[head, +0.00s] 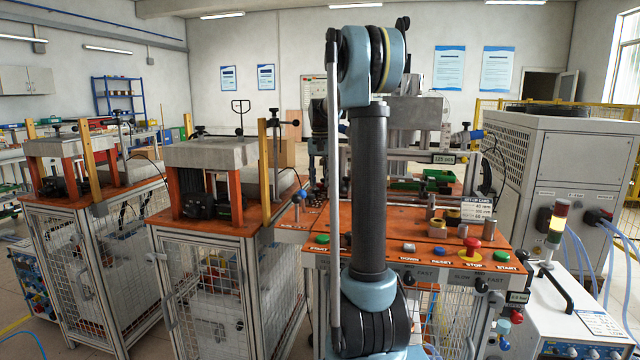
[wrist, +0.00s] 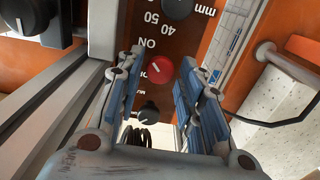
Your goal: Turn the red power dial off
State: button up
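Nothing is held, and I cannot tell how far the fingertips are from the panel. In the head view my arm hides most of the work area behind it, and I cannot make out the dial there for certain.
A black knob (wrist: 149,113) sits below the dial, and another black knob (wrist: 178,6) is above it. A metal profile (wrist: 60,85) runs along the left. In the head view, an orange bench (head: 400,215) with several buttons stands behind my arm, and a white control box (head: 570,310) is at right.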

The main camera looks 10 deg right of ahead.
jog(key=shift+f, duration=0.4)
